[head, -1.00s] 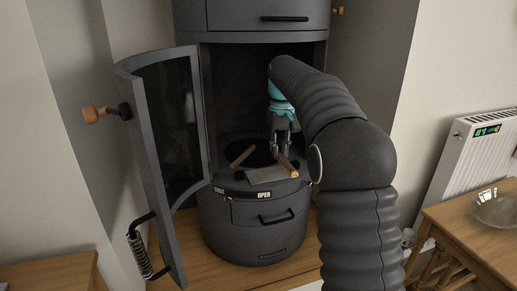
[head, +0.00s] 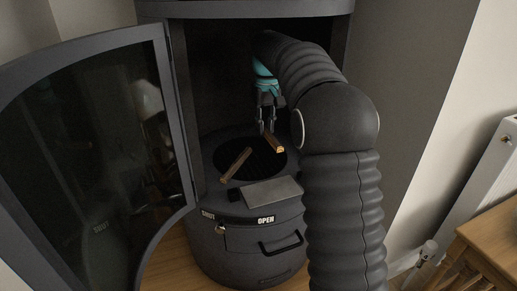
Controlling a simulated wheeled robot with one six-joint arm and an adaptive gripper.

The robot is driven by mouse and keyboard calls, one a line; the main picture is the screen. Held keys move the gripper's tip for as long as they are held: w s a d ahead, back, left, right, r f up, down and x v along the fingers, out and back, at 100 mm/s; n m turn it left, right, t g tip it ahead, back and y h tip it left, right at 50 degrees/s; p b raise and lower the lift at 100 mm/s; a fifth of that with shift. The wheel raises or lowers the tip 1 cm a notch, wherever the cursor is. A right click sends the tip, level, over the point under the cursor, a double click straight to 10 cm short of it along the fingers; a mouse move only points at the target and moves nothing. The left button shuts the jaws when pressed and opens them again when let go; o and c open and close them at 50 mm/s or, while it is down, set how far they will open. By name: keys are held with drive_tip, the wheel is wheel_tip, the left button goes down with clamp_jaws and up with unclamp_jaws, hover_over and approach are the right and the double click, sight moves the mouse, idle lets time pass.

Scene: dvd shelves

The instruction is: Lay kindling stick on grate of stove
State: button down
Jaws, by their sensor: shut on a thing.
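The dark round stove (head: 235,245) stands open-fronted in the head view. Its round black grate (head: 258,165) lies inside the opening. My gripper (head: 267,126) reaches into the stove and is shut on a kindling stick (head: 275,145), whose pale cut end faces me. This stick is over the back right part of the grate; I cannot tell whether it touches it. A second kindling stick (head: 236,164) lies tilted across the left part of the grate, its near end at the rim. My fingertips are partly lost against the dark interior.
The stove's glazed door (head: 95,150) is swung open on the left. A flat grey plate (head: 271,192) lies in front of the grate, above a drawer handle (head: 281,243). A wooden table (head: 490,235) and a white radiator (head: 485,170) stand at the right.

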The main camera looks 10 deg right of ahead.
sight(266, 154)
drive_tip(key=f, duration=0.3)
drive_tip(key=shift+d+f+b, duration=0.25)
drive_tip(key=shift+b, duration=0.05)
drive_tip(key=shift+f+b, duration=0.45)
drive_tip(key=shift+f, duration=1.5)
drive_tip(key=c, duration=1)
unclamp_jaws()
drive_tip(key=shift+c, duration=0.2)
